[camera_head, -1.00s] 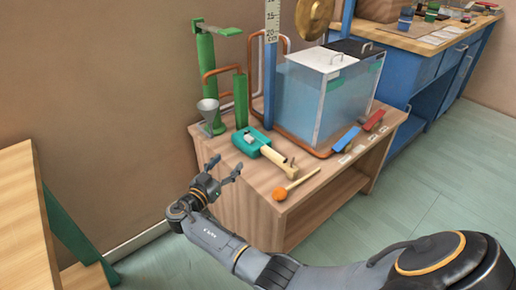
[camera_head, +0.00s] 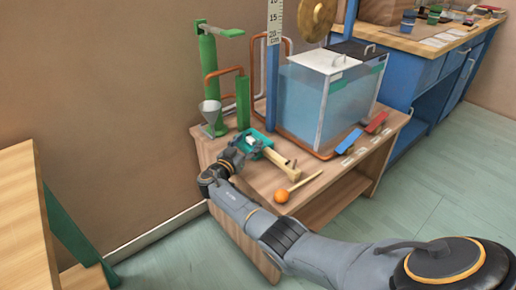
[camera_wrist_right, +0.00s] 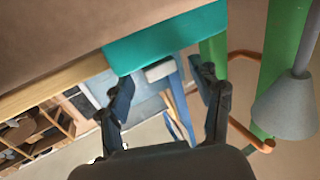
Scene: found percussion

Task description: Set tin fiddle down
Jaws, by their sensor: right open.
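The tin fiddle, a teal box body (camera_head: 268,140) with a pale wooden neck (camera_head: 281,164), lies on the wooden stand (camera_head: 245,182), its neck toward the stand's front edge. My right gripper (camera_head: 248,147) is at the left end of the teal body and hides part of it. In the right wrist view the teal body (camera_wrist_right: 165,36) is beyond the fingers, and my right gripper (camera_wrist_right: 165,85) has its two fingers spread apart with a gap between them. Whether a finger touches the fiddle cannot be told. My left gripper is not in view.
A grey funnel (camera_head: 210,110) and green posts (camera_head: 207,65) stand behind the gripper. A water tank (camera_head: 312,100) fills the stand's back right. An orange-headed mallet (camera_head: 282,195) lies at the front, with blue (camera_head: 349,141) and red (camera_head: 376,122) pieces to the right.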

